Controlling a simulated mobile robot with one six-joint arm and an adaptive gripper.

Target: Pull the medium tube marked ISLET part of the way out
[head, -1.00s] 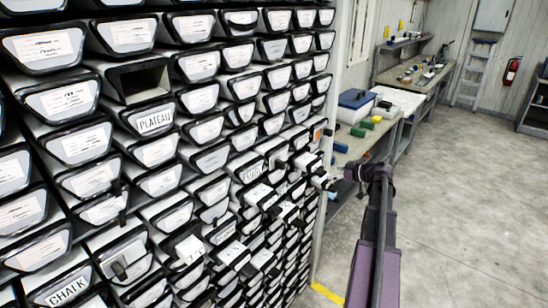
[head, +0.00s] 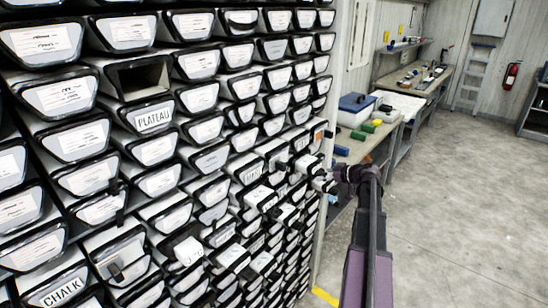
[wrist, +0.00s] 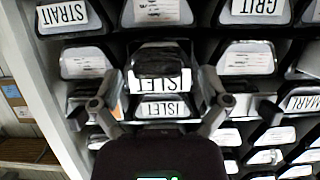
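In the wrist view, a tube end marked ISLET (wrist: 160,82) sticks out toward me, with a dark part above its label. A second end marked ISLET (wrist: 162,109) shows just below it. My gripper (wrist: 160,72) is open, one finger on each side of the upper ISLET tube. I cannot tell whether the fingers touch it. In the head view, my gripper (head: 340,175) is at the right edge of the rack, beside several protruding ends; the ISLET labels are not legible there.
The rack (head: 150,90) of tube ends fills the left. Ends marked STRAIT (wrist: 63,15), GRIT (wrist: 256,7) and MARL (wrist: 303,102) surround the ISLET ends. A bench with a blue-lidded box (head: 355,108) stands behind my arm. The floor (head: 450,200) at right is clear.

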